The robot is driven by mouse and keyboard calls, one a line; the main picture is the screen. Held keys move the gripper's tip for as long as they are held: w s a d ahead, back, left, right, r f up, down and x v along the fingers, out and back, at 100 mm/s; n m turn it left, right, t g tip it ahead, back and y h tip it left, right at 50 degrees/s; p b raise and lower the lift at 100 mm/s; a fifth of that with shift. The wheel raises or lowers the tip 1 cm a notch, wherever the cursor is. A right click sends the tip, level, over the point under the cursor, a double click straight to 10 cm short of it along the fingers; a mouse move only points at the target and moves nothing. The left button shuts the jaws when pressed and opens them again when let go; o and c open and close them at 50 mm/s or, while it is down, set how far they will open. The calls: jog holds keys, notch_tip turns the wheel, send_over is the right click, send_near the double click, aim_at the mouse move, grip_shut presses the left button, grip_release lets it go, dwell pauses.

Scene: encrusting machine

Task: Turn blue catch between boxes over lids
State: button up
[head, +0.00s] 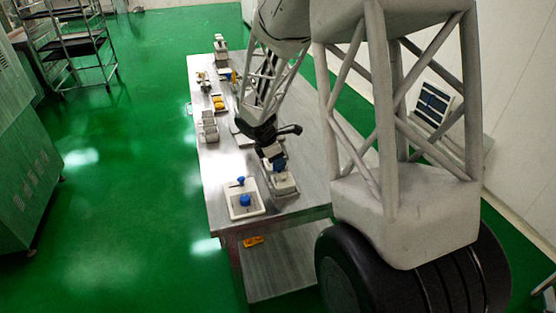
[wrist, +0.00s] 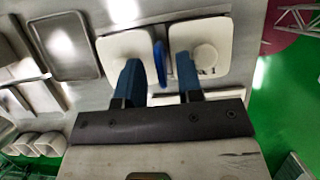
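Two white boxes with pale lids stand side by side in the wrist view, the left box (wrist: 126,46) and the right box (wrist: 205,42). The right lid has a round knob on it. The blue catch (wrist: 160,62) is a narrow upright shape in the gap between them. My gripper (wrist: 158,65) is open, with one blue finger on each side of the catch in the picture. I cannot tell whether the fingers touch it. In the head view my gripper (head: 272,152) is low over a white box (head: 285,186) near the table's front end, partly hiding it.
A white tray (head: 232,211) with blue-knobbed items lies left of the boxes on the metal table (head: 290,212). White containers (head: 209,128) and a yellow item (head: 218,102) stand farther back. A grey tray (wrist: 64,45) lies left in the wrist view.

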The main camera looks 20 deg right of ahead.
jog(key=shift+f, duration=0.1)
grip_shut()
jog(key=shift+m, duration=0.3)
jog(key=m+g, duration=0.1)
jog(key=m, duration=0.3)
jog(key=shift+w+g, duration=0.1)
jog(key=shift+g, duration=0.3)
jog(key=m+g+y, duration=0.1)
jog(key=m, duration=0.3)
jog(key=shift+d+m, duration=0.1)
jog(key=shift+m, duration=0.2)
jog(key=m+g+y, duration=0.1)
jog(key=m, duration=0.3)
jog(key=shift+m+y, duration=0.3)
jog(key=shift+y, duration=0.1)
jog(key=m, duration=0.2)
jog(key=m+y, duration=0.1)
jog(key=m, duration=0.1)
jog(key=shift+w+d+g+y, duration=0.1)
jog(key=shift+g+y, duration=0.2)
